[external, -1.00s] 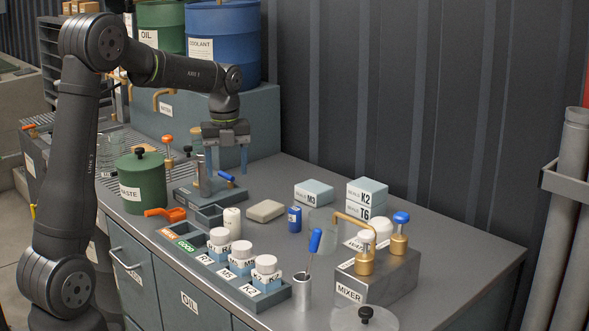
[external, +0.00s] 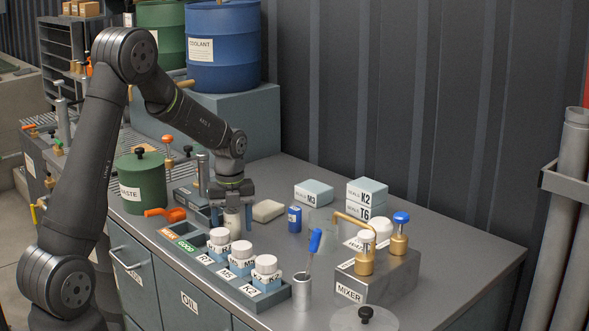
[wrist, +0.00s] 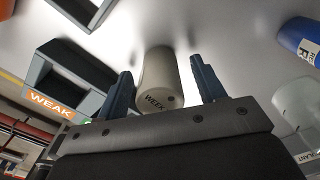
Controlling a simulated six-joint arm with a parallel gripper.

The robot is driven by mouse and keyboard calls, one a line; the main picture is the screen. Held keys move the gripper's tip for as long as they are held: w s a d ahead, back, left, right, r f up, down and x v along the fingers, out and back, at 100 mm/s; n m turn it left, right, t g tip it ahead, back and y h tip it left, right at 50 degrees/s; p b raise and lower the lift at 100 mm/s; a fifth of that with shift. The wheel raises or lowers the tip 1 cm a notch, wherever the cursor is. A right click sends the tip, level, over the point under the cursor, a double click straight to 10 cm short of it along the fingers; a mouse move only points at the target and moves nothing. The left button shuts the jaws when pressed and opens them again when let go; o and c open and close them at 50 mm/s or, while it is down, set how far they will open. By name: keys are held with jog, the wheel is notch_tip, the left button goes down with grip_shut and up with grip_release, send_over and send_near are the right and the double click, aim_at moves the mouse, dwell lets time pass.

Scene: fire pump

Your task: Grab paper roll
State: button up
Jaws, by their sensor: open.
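In the wrist view my gripper (wrist: 159,70) is open, and the roll sits between the fingers with a visible gap on each side.
A rack with capped jars (external: 242,262) is in front of the roll. The orange-handled tool (external: 166,213) and green waste bin (external: 141,183) are to the left.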

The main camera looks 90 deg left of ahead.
jog(key=shift+f, duration=0.35)
jog(key=c, duration=1.1)
jog(key=shift+r, duration=0.1)
